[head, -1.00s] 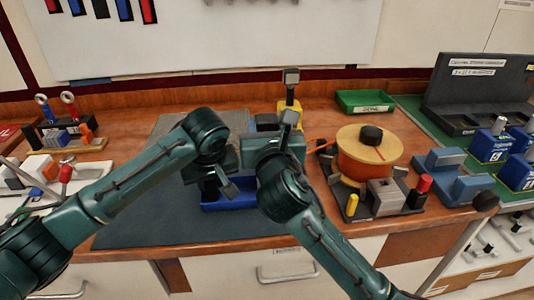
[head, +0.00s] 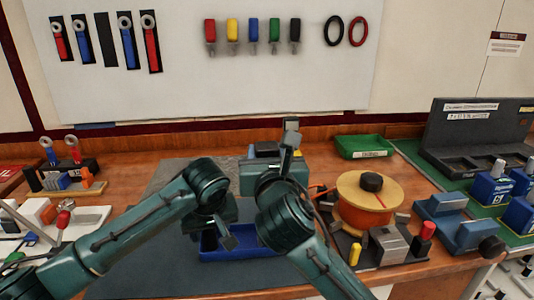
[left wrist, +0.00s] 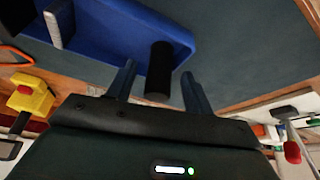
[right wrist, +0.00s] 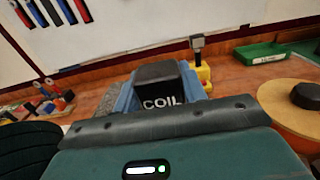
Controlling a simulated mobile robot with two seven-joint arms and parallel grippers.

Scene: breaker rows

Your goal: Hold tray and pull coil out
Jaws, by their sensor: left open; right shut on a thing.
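The blue tray (head: 250,252) lies on the dark mat, partly hidden behind my arms. In the left wrist view the tray (left wrist: 120,25) has a black cylindrical handle (left wrist: 158,70) at its near edge. My left gripper (head: 226,236) is open, its fingers (left wrist: 160,88) on either side of the handle with gaps showing. My right gripper (head: 264,156) is shut on the coil (head: 265,149), a black block whose COIL label shows in the right wrist view (right wrist: 160,88). The coil is at the far side of the mat, beyond the tray. Its underside is hidden.
An orange wire spool (head: 365,210) stands right of my right arm, with a grey block (head: 388,245) in front. A green bin (head: 363,147) sits behind it. A yellow device (right wrist: 203,75) stands behind the coil. Bare mat (head: 130,235) lies left of the tray.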

